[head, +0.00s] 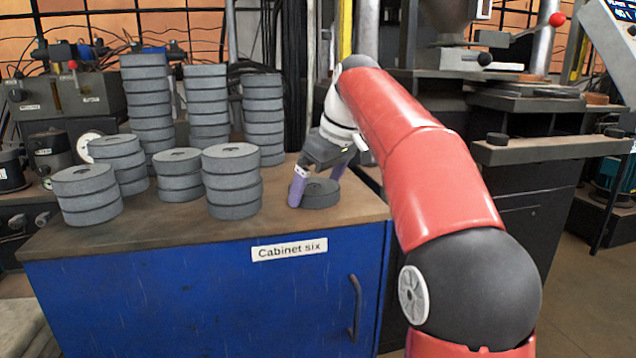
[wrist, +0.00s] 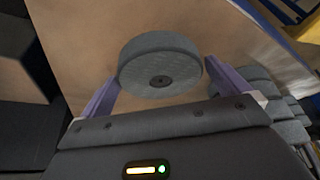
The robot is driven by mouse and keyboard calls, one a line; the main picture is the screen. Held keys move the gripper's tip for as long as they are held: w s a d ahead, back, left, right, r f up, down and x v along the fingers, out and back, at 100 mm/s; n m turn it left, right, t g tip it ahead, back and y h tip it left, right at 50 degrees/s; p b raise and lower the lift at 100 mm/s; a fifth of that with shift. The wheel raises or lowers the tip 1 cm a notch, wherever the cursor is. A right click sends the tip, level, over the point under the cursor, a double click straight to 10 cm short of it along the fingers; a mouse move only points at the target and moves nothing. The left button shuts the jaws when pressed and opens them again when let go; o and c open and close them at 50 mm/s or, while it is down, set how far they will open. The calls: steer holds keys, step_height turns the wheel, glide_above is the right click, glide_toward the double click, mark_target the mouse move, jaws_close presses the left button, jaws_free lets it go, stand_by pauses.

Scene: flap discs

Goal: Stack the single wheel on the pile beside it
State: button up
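The single grey wheel (head: 320,194) lies flat on the cabinet top near its right front edge. It also shows in the wrist view (wrist: 160,62). My gripper (head: 318,186) reaches down over it, with one purple finger at its left side and the other partly behind it.
More piles stand on the cabinet top: low ones (head: 87,194) at the left front, (head: 180,175) in the middle, and taller ones (head: 263,115) behind. The blue cabinet (head: 200,295) is labelled "Cabinet six". Machinery (head: 540,150) stands to the right. Bare top (head: 150,225) shows along the front.

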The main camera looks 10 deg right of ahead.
mark_target(329, 190)
steer(key=shift+f+b, duration=0.2)
steer(key=shift+b, duration=0.3)
steer(key=p+v, duration=0.1)
steer(key=v, duration=0.1)
steer(key=p+v, duration=0.1)
steer(key=v, duration=0.2)
steer(key=p+v, duration=0.1)
steer(key=v, duration=0.1)
steer(key=shift+w+a+r, duration=0.15)
steer(key=shift+a+r, duration=0.1)
steer(key=shift+s+d+r, duration=0.1)
steer(key=shift+s+r, duration=0.15)
steer(key=shift+r, duration=0.1)
steer(key=shift+m+h, duration=0.4)
steer(key=shift+m, duration=0.4)
steer(key=s, duration=0.1)
steer(key=s+a+f, duration=0.2)
steer(key=s, duration=0.1)
steer(key=s+f+m+t+h, duration=0.2)
steer(key=s+f+m, duration=0.4)
steer(key=s+f, duration=1.6)
steer(key=shift+s+d+f, duration=0.15)
steer(key=shift+s+f, duration=0.15)
steer(key=shift+f, duration=0.45)
